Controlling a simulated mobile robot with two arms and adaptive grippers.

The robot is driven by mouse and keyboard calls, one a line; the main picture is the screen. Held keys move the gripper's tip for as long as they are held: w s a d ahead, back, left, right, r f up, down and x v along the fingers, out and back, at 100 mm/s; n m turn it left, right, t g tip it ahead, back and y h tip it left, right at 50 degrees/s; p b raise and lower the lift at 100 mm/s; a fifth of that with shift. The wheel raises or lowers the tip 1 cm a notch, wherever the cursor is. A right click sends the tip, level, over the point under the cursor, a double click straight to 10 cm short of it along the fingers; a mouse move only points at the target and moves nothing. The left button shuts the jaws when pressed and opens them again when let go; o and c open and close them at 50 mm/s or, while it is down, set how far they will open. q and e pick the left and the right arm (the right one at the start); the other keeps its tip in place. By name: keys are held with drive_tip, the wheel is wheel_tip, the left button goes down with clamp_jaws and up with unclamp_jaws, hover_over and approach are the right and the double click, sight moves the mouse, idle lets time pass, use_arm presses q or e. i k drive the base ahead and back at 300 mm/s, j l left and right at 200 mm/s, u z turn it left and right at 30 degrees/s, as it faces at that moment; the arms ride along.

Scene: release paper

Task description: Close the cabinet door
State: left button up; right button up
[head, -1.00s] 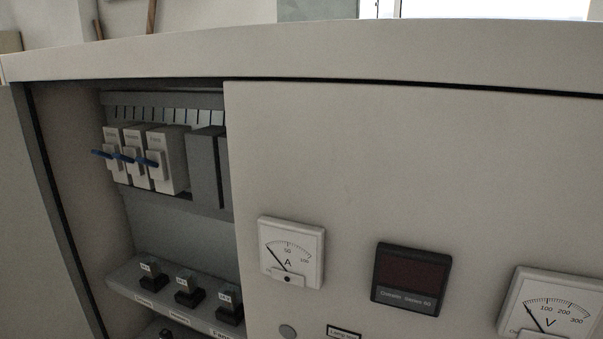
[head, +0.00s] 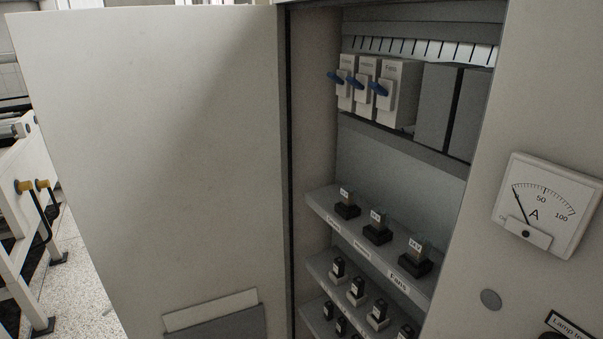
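The cabinet door (head: 165,150) stands wide open in the head view, swung out to the left of the opening. It is a large light-grey panel, hinged along its right edge beside the cabinet opening. A paper or document pocket (head: 215,318) is on its inner face near the bottom. Neither of my grippers is in view.
The fixed cabinet front (head: 545,90) on the right carries an ammeter (head: 547,205) and a round grey button (head: 490,299). Left of the door, a white frame (head: 30,220) with yellow-and-black handles stands on a speckled floor (head: 85,270), which shows some free room.

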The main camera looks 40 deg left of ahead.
sight(160, 126)
drive_tip(key=k+j+z, duration=0.1)
drive_tip(key=j, duration=0.3)
drive_tip(key=k+j, duration=0.1)
drive_tip(key=j, duration=0.35)
drive_tip(key=k+j+z, duration=0.15)
drive_tip(key=j, duration=0.25)
drive_tip(key=j+z, duration=0.2)
drive_tip(key=j, duration=0.25)
drive_tip(key=k+j+z, duration=0.15)
drive_tip(key=j, duration=0.3)
drive_tip(key=k+j+z, duration=0.2)
drive_tip(key=j, duration=0.2)
drive_tip(key=j+z, duration=0.15)
drive_tip(key=j, duration=0.3)
drive_tip(key=k+j+z, duration=0.2)
drive_tip(key=j, duration=0.15)
drive_tip(key=k+j+z, duration=0.2)
drive_tip(key=j, duration=0.15)
drive_tip(key=j+z, duration=0.15)
drive_tip(key=j, duration=0.25)
drive_tip(key=k+j+z, duration=0.1)
drive_tip(key=j, duration=0.3)
drive_tip(key=k+j+z, duration=0.15)
drive_tip(key=j, duration=0.25)
